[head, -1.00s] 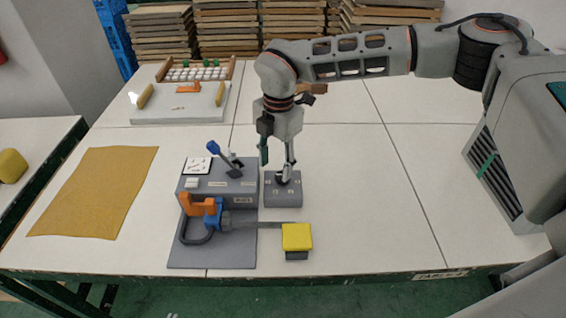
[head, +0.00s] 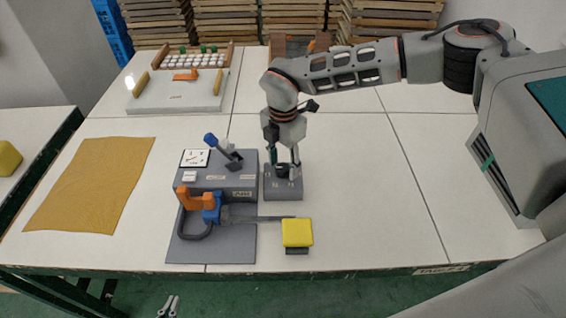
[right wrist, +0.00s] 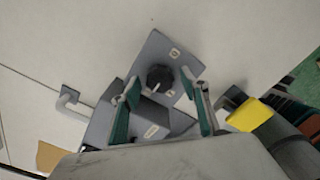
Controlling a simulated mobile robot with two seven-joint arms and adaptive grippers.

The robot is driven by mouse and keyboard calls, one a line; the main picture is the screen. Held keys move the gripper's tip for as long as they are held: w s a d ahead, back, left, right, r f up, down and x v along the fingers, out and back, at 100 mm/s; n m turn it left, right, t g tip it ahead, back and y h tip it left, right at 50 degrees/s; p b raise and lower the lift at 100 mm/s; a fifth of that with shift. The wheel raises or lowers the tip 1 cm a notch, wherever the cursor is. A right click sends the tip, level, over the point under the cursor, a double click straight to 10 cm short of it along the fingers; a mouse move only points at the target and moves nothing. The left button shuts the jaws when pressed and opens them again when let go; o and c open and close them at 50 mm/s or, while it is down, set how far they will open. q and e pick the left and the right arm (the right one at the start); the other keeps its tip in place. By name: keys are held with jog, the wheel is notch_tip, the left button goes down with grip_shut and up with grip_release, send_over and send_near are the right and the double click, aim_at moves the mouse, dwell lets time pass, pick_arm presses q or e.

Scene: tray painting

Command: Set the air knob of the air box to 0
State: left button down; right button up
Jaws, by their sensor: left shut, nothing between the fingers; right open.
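The air box (head: 283,192) is a small grey block on the table, right of a larger grey machine. Its black round air knob (right wrist: 160,77) is on top, in the right wrist view, with a light mark on its edge. Small light labels surround it, too small to read. My right gripper (head: 285,165) points down over the air box and is open. In the right wrist view its fingers (right wrist: 163,92) stand apart on either side of the knob; I cannot tell if they touch it. My left gripper (head: 168,306) is shut and empty at the bottom edge, in front of the table.
A yellow block (head: 297,232) stands in front. A brown mat (head: 95,185) lies left; a white tray (head: 178,96) is behind. The table's right side is clear.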

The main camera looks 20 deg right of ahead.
jog(key=c, duration=1.1)
